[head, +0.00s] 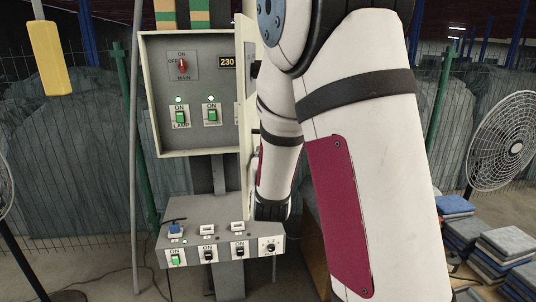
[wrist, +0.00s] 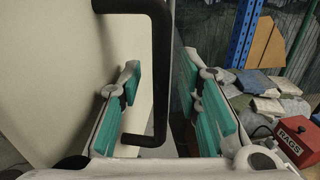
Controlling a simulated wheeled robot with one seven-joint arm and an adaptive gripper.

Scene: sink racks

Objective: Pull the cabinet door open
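The cabinet (head: 196,145) is a cream metal box on a post in the head view, with its switches in plain sight. Its door (head: 244,175) stands swung out at the box's right side, seen nearly edge-on. In the wrist view the pale door face (wrist: 50,80) fills the left, with a black bar handle (wrist: 161,75) on it. My gripper (wrist: 163,65) is open, with its teal-padded fingers on either side of the handle bar. The left finger is on the door side, with visible gaps beside the bar. My arm hides the gripper in the head view.
A grey control console (head: 222,243) with switches sits below the cabinet. A red box (wrist: 298,140) and cloths (wrist: 270,95) show right of my gripper. A yellow hanging pendant (head: 49,58) is at upper left.

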